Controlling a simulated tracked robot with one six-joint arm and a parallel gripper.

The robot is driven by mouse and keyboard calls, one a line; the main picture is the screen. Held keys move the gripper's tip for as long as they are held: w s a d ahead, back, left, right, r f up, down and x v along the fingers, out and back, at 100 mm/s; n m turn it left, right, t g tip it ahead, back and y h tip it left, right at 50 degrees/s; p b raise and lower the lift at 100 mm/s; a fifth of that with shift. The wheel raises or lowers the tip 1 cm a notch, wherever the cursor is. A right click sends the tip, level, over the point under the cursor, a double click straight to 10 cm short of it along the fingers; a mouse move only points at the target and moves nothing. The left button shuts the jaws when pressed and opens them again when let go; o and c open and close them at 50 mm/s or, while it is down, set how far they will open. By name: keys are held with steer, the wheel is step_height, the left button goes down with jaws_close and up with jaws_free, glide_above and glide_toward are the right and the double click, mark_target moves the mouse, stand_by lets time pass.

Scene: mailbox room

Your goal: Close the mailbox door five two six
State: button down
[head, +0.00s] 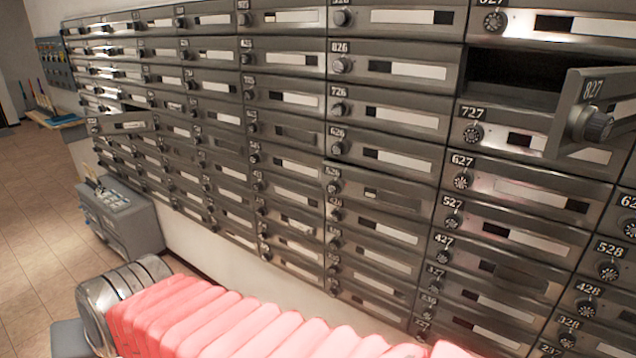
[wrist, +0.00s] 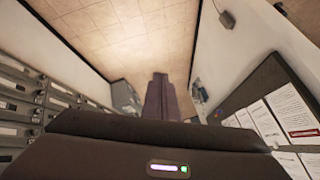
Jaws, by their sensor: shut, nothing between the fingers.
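The mailbox wall fills most of the head view. Under door 626 (head: 385,156) is the door in the 526 position (head: 375,188). Its number plate is too small to read surely. Its top edge appears to stand slightly out from the wall, as if a little ajar; how far I cannot tell. My gripper (wrist: 159,78) shows in the wrist view as dark fingers close together, shut and empty, pointing over the tiled floor. It is away from the mailboxes (wrist: 25,110) at left. It does not show in the head view, and door 526 cannot be made out in the wrist view.
Door 827 (head: 597,112) hangs wide open at upper right and juts out. Another door (head: 125,124) stands open at far left. A pink ribbed thing (head: 240,320) with a metal end lies in front below. A grey box (head: 122,218) stands on the floor. A notice board (wrist: 270,110) hangs at right.

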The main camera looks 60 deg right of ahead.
mark_target(325, 176)
steer(key=w+d+r+m+t+h, duration=0.2)
steer(key=w+d+m+h, duration=0.1)
steer(key=w+d+m, duration=0.6)
steer(key=w+d+r+m+t+h, duration=0.25)
steer(key=w+d+m, duration=0.45)
steer(key=d+m, duration=0.35)
steer(key=s+d+f+m+g+h, duration=0.1)
steer(key=s+d+m+g+h, duration=0.15)
steer(key=d+m+h, duration=0.8)
steer(key=s+d+f+m+g+h, duration=0.1)
steer(key=s+d+f+m+g, duration=0.1)
steer(key=s+d+m+g, duration=0.3)
steer(key=s+d+f+m+g+h, duration=0.1)
steer(key=s+d+f+m+g, duration=0.2)
steer(key=s+d+m+g, duration=0.3)
steer(key=s+d+m, duration=0.2)
steer(key=d+m, duration=0.2)
steer(key=d, duration=0.2)
steer(key=s+d+m, duration=0.3)
steer(key=d, duration=0.4)
steer(key=shift+f+m+g, duration=0.2)
steer(key=shift+m+g, duration=0.1)
steer(key=shift+m, duration=0.1)
steer(key=shift+d, duration=0.15)
steer(key=d, duration=0.9)
steer(key=s+d, duration=0.1)
steer(key=d, duration=0.3)
steer(key=shift+d, duration=0.35)
